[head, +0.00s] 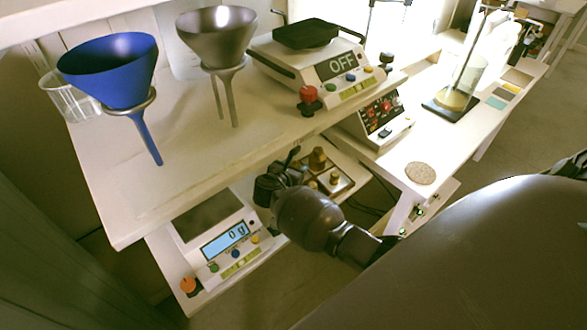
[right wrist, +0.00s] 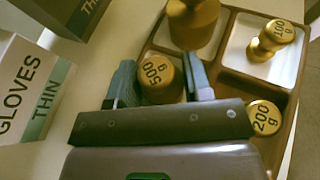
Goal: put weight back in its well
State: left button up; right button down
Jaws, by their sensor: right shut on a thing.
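My right gripper (head: 281,172) is low under the upper shelf, at the left side of the weight tray. In the right wrist view its fingers (right wrist: 158,66) are closed on either side of a brass weight marked 500 g (right wrist: 160,82). The weight is at the left side of the brown tray (right wrist: 226,40); whether it rests in a well or hangs just above one I cannot tell. A larger brass weight (right wrist: 194,22), a 100 g weight (right wrist: 277,36) and a 200 g weight (right wrist: 263,117) stand in the tray. My left gripper is out of view.
A scale (head: 222,240) reading 0 g stands left of my gripper. Above, the shelf (head: 190,150) carries a blue funnel (head: 110,70), a metal funnel (head: 217,38) and a device reading OFF (head: 320,65). A glove box (right wrist: 30,95) is left of the tray.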

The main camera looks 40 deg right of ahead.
jog(key=shift+r, duration=0.2)
jog(key=c, duration=1)
grip_release()
jog(key=shift+f, duration=0.2)
jog(key=o, duration=0.5)
jog(key=shift+c, duration=0.2)
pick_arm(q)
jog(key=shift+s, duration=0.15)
pick_arm(e)
jog(key=shift+r, duration=0.2)
jog(key=shift+s+a+r, duration=0.1)
jog(key=shift+a, duration=0.2)
jog(key=p+v, duration=0.2)
jog(key=v, duration=0.8)
jog(key=shift+p, duration=0.3)
jog(key=shift+s+a+r, duration=0.2)
jog(key=shift+s+a, duration=0.15)
jog(key=shift+a, duration=0.15)
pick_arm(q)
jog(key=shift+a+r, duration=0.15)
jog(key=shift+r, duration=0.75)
